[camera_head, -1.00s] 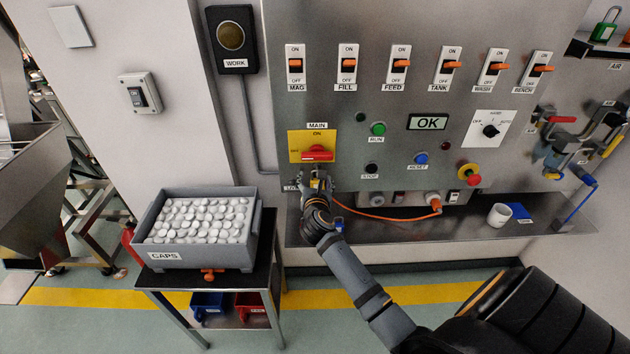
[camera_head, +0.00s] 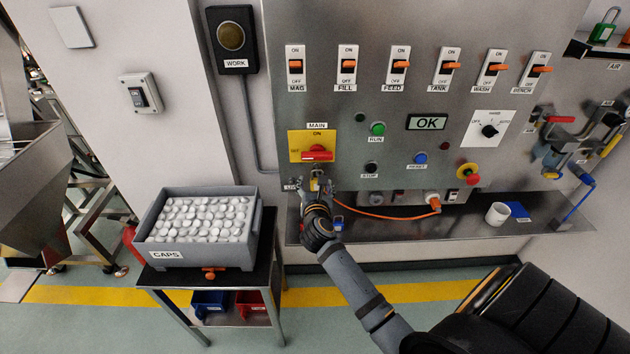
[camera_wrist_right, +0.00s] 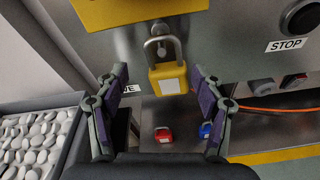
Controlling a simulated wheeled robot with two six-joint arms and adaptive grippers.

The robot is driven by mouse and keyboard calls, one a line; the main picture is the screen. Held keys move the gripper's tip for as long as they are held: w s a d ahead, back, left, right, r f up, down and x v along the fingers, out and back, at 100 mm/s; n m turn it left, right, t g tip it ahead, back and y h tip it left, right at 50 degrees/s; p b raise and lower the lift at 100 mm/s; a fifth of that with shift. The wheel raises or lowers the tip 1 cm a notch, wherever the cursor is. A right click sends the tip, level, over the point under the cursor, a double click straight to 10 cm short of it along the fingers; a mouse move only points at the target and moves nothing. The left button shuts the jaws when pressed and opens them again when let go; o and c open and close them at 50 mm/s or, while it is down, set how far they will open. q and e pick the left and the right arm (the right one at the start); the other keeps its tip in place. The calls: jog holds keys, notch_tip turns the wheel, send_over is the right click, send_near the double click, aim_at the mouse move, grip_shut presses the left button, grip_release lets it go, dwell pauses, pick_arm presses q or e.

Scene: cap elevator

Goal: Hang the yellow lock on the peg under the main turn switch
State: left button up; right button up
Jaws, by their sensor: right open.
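The yellow lock (camera_wrist_right: 168,79) has a pale label and a grey shackle. In the right wrist view it hangs upright just under the yellow plate of the main turn switch (camera_wrist_right: 110,10); its shackle appears to be around the peg (camera_wrist_right: 160,28). In the head view the main turn switch (camera_head: 317,155) has a red handle lying level, and the lock below it is small and partly hidden. My right gripper (camera_wrist_right: 162,82) is open, with one finger on each side of the lock and visible gaps to both. It also shows in the head view (camera_head: 316,188). My left gripper is out of view.
A red lock (camera_wrist_right: 164,134) and a blue lock (camera_wrist_right: 205,130) are on the shelf below. An orange cable (camera_head: 385,214) runs along the panel's foot. A grey bin of caps (camera_head: 165,254) stands on a cart to the left.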

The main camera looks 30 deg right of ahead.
jog(key=shift+f+p+v, duration=0.2)
jog(key=shift+p+v, duration=0.45)
jog(key=shift+v, duration=2.1)
jog(key=s+a+f+n+g+y, duration=0.1)
jog(key=s+a+f+n+y, duration=0.15)
jog(key=f+n, duration=0.75)
jog(key=s+a+f+n+y, duration=0.2)
jog(key=s+f+n, duration=0.2)
jog(key=f+n, duration=0.65)
jog(key=s+a+f+n+g+y, duration=0.15)
jog(key=s+f+n, duration=0.25)
jog(key=f+n, duration=0.6)
jog(key=s+f+n+g, duration=0.3)
jog(key=s+f, duration=0.4)
jog(key=s, duration=0.4)
jog(key=s+f+n+g+b, duration=0.1)
jog(key=s+f+n+g, duration=0.2)
jog(key=s+f+n, duration=0.3)
jog(key=s+d+f+n+g+y, duration=0.1)
jog(key=s+f+n+g, duration=0.2)
jog(key=s, duration=1.3)
notch_tip(320, 180, down, 5)
jog(key=shift+s+f+n+g, duration=0.2)
jog(key=shift+n+g, duration=0.15)
jog(key=shift+n, duration=0.9)
